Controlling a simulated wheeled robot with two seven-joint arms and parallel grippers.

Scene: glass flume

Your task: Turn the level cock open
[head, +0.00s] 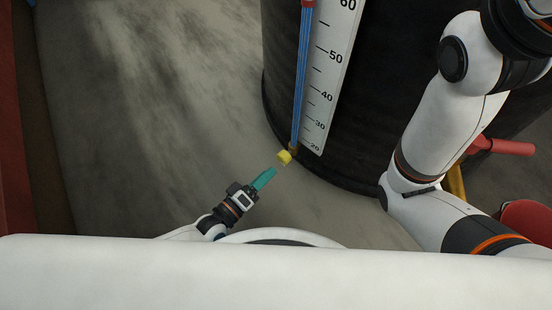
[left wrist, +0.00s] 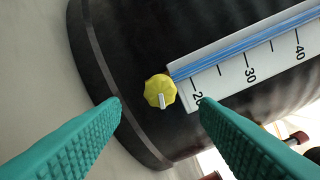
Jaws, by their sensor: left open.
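The level cock is a yellow lobed knob (head: 285,157) at the foot of a blue sight tube (head: 300,85) on a black tank (head: 400,95). In the left wrist view, the knob (left wrist: 152,85) shows face-on with a pale bar across its face, slanting slightly off vertical in the picture. My left gripper (head: 270,174) has teal fingers and points at the knob from the lower left, just short of it. In the left wrist view, its fingers (left wrist: 160,103) are open, one on each side of the knob, with nothing between them touching it. My right gripper is out of view.
A white scale board (head: 336,60) marked 20 to 60 runs beside the blue tube. A red pipe (head: 505,147) and a red round object (head: 525,220) are at the right, near my right arm. The grey floor (head: 150,120) left of the tank is clear.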

